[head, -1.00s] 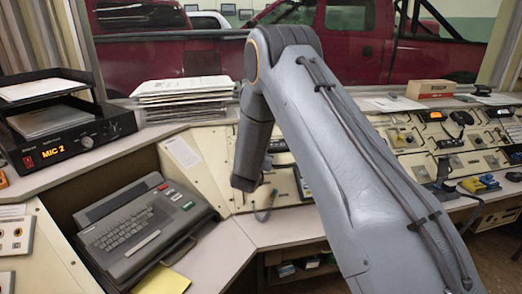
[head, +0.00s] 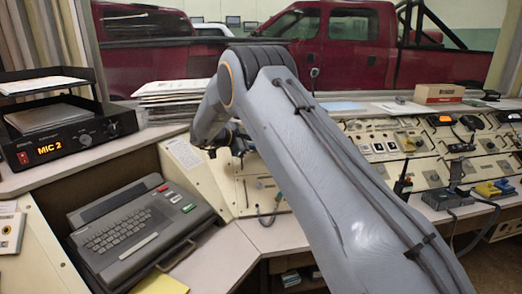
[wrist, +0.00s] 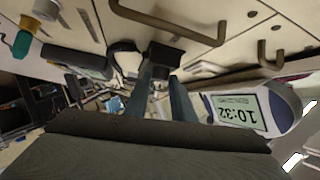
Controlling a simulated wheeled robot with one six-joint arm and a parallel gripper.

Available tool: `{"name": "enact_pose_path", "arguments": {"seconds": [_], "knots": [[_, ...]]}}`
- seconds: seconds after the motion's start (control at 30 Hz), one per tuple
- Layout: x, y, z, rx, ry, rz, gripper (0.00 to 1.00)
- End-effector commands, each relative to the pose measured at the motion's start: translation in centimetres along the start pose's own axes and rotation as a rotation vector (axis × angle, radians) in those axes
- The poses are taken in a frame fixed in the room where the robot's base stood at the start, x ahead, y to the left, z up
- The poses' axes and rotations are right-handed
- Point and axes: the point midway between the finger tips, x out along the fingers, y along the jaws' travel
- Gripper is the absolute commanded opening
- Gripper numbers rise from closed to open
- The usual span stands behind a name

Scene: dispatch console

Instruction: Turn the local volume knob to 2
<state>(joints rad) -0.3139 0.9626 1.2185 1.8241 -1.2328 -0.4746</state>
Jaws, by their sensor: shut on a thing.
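In the wrist view my gripper (wrist: 164,72) has its two narrow fingers shut on a dark, blocky, knob-like piece (wrist: 165,53) at a pale panel. I cannot read a label or a setting mark on it, so I cannot tell whether it is the local volume knob. In the head view my gripper (head: 238,150) is small and dark, at the upright cream panel (head: 185,165) right of the keyboard unit. My own arm hides part of the console, and the fingertips are too small to make out there.
A black unit (head: 57,152) reading "MIC 2" stands at the left. The keyboard unit (head: 135,225) is below it. In the wrist view, brown handles (wrist: 268,55) stick out from the panel, and a device with a 10:32 display (wrist: 238,112) is close at the right.

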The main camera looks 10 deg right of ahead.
Motion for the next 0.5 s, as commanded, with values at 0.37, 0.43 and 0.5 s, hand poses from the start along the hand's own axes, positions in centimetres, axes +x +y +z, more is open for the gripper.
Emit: {"name": "enact_pose_path", "arguments": {"seconds": [0.37,0.43,0.5], "knots": [[0.33,-0.68,0.05,0.153,-0.013,0.228,0.00],[0.34,-0.71,0.00,0.170,-0.014,0.256,0.00],[0.34,-0.75,-0.07,0.184,-0.015,0.280,0.00]]}}
